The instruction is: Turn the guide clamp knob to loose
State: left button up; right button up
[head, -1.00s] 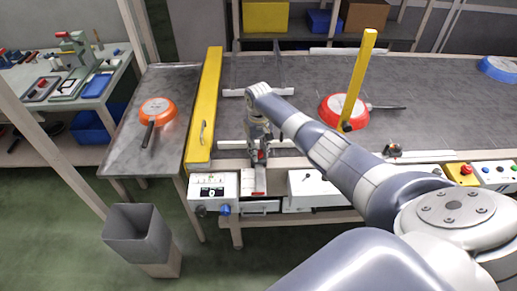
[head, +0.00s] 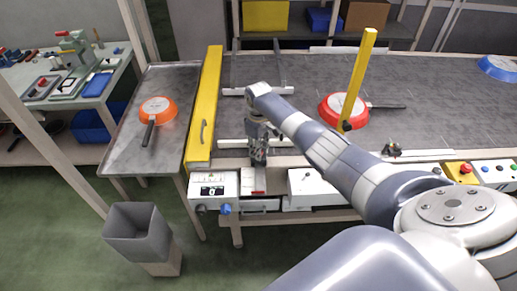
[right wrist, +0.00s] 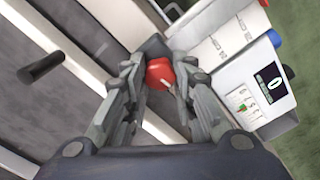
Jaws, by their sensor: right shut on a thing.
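The guide clamp knob (right wrist: 159,72) is red, with a pale pointer mark, and sits between the fingers of my right gripper in the right wrist view. My right gripper (head: 259,160) is at the near edge of the conveyor in the head view, where it hides the knob. The right gripper (right wrist: 158,88) is shut on the knob, a finger on each side of it. A white plate (head: 254,188) with a red mark lies just in front of the knob. My left gripper is not in view.
A white box with a display (head: 213,190) stands left of the gripper. A yellow guard (head: 205,110) rises behind it. A red-rimmed pan (head: 330,113) is on the conveyor (head: 440,95). An orange pan (head: 158,110) lies on the side table (head: 120,153). A grey bin (head: 137,233) stands on the floor.

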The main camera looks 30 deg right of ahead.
jog(key=o, duration=1.1)
notch_tip(320, 180, up, 12)
jog(key=shift+r, duration=0.1)
dwell(0.4)
